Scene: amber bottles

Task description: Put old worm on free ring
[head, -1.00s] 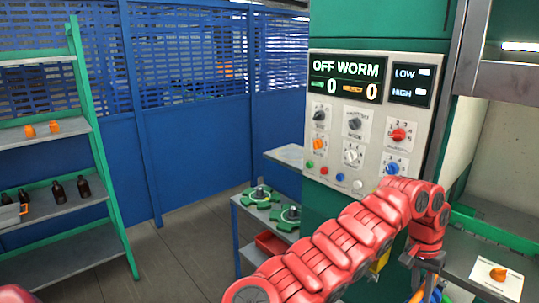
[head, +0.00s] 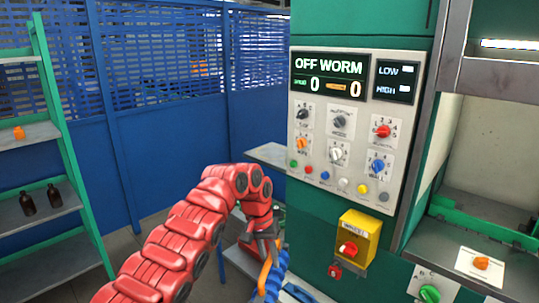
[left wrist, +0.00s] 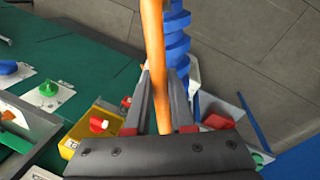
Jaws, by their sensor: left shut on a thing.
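My left gripper (head: 266,243) hangs at the end of my red arm, left of the green machine. In the left wrist view its fingers (left wrist: 160,110) are closed around an orange rod (left wrist: 153,45). A blue spiral worm (left wrist: 176,45) stands close beside the rod there. The rod (head: 265,275) and the blue worm (head: 276,284) also show below the gripper in the head view. I cannot tell whether rod and worm are joined, nor which is the old one. No free ring can be made out; my arm hides most of the cart. My right gripper is out of view.
The machine panel (head: 340,130) reads OFF WORM. A yellow box with a red knob (head: 357,240) juts out below it. A grey cart (head: 268,153) is partly hidden behind my arm. A green shelf (head: 45,203) with bottles stands left.

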